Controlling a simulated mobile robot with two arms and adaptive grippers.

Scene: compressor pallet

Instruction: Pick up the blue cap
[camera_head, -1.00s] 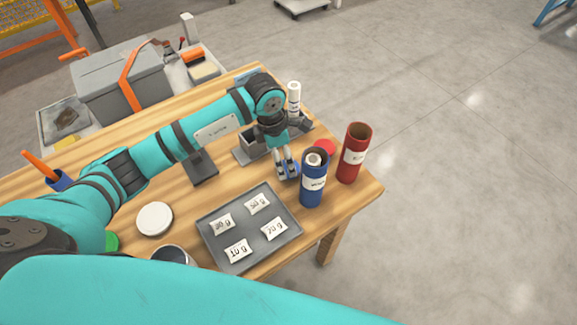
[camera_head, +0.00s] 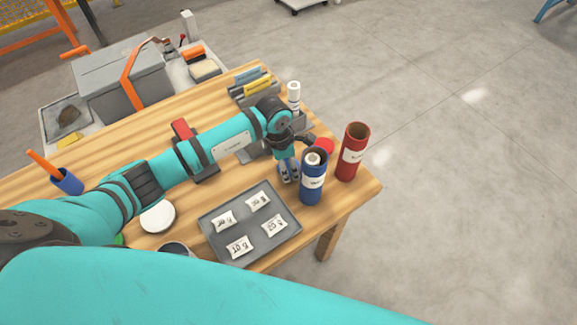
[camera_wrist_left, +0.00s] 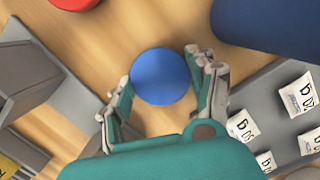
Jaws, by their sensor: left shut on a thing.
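The round blue cap (camera_wrist_left: 160,77) lies between the two fingers of my left gripper (camera_wrist_left: 163,78) in the left wrist view, and the gripper is shut on it. In the head view my left gripper (camera_head: 289,178) points down at the table just left of the blue tube (camera_head: 312,190), and its fingers mostly hide the cap. I cannot tell whether the cap still touches the table. My right gripper is not in view.
A red tube (camera_head: 352,158) and a red cap (camera_head: 324,146) stand close to the blue tube. A grey tray (camera_head: 250,228) with several labelled packets lies in front of the gripper. A white lid (camera_head: 158,216) is left of it. The table's right edge is near.

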